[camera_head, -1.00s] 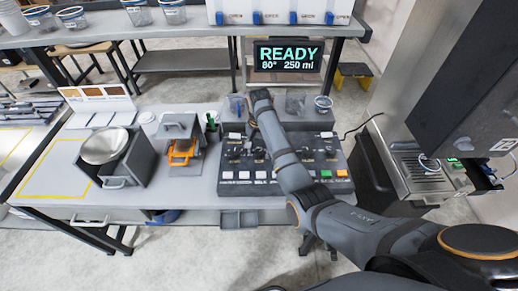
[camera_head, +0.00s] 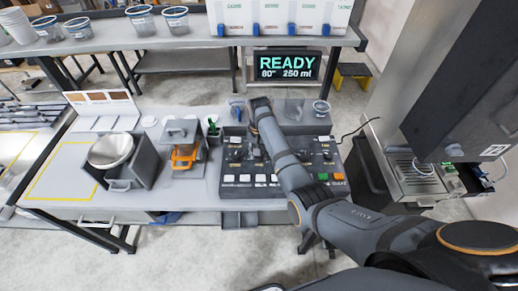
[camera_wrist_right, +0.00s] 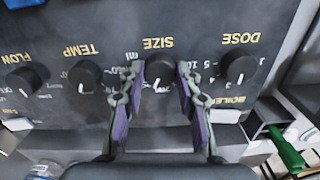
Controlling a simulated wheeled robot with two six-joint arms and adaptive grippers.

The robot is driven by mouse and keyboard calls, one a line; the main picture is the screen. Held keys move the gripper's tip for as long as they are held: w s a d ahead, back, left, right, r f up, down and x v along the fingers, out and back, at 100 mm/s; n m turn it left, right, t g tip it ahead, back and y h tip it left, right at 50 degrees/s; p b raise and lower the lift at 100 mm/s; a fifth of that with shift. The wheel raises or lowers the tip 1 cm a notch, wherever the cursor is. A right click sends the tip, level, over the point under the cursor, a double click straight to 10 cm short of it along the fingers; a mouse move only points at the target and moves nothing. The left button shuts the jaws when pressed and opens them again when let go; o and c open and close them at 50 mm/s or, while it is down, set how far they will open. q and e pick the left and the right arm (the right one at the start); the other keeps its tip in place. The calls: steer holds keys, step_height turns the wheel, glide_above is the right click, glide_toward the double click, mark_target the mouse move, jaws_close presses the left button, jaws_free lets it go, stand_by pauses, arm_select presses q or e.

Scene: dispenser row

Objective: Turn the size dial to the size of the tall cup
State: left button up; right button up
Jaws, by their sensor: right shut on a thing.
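The size dial (camera_wrist_right: 159,70) is a black round knob with a white mark under the upside-down word SIZE in the right wrist view. My right gripper (camera_wrist_right: 160,84) is shut on this dial, with one finger on each side of it. In the head view my right arm reaches over the black control panel (camera_head: 236,191) and hides the dial and the fingertips. The display (camera_head: 288,66) reads READY, 80° and 250 ml. Several cups are in view, but I cannot tell which is the tall cup. My left gripper is not in view.
The TEMP dial (camera_wrist_right: 85,75) and the DOSE dial (camera_wrist_right: 240,66) flank the size dial closely. A clear cup (camera_head: 321,107) stands behind the panel at the right. Several cups stand on the back shelf. A grey bin with a silver bowl (camera_head: 110,150) is at the left.

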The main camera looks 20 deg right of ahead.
steer(key=n+p, duration=0.2)
steer(key=shift+r+n, duration=0.2)
steer(key=shift+n, duration=0.1)
steer(key=shift+f+n+p, duration=0.15)
steer(key=shift+n+p, duration=0.7)
steer(key=shift+n, duration=0.55)
steer(key=o, duration=1.1)
steer(key=shift+o, duration=0.2)
step_height(320, 180, up, 12)
